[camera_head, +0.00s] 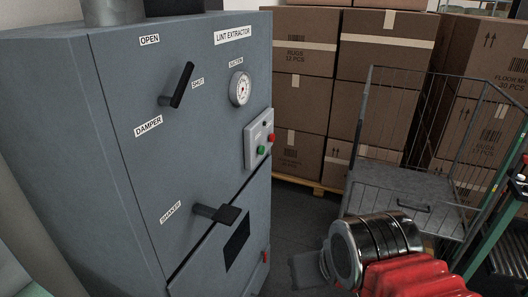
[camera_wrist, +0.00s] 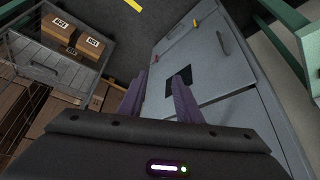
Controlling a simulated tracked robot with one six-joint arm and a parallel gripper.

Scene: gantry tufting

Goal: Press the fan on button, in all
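A grey lint extractor cabinet (camera_head: 200,130) stands at the left in the head view. On its right part is a pale control box (camera_head: 257,130) with a green button (camera_head: 261,149) and a red button (camera_head: 270,137); its lettering is too small to read, so I cannot tell which is fan on. My gripper shows in the wrist view (camera_wrist: 160,78) with two purple fingers apart and nothing between them. In the head view my red-sleeved arm is low at the right, below and right of the control box, apart from it. The fingers are hardly visible there.
The cabinet carries a damper lever (camera_head: 182,85), a suction dial (camera_head: 240,88) and a dark shaker handle (camera_head: 217,213). A wire cart (camera_head: 405,180) and stacked cartons (camera_head: 305,45) stand behind at the right. Dark floor is open between cabinet and cart.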

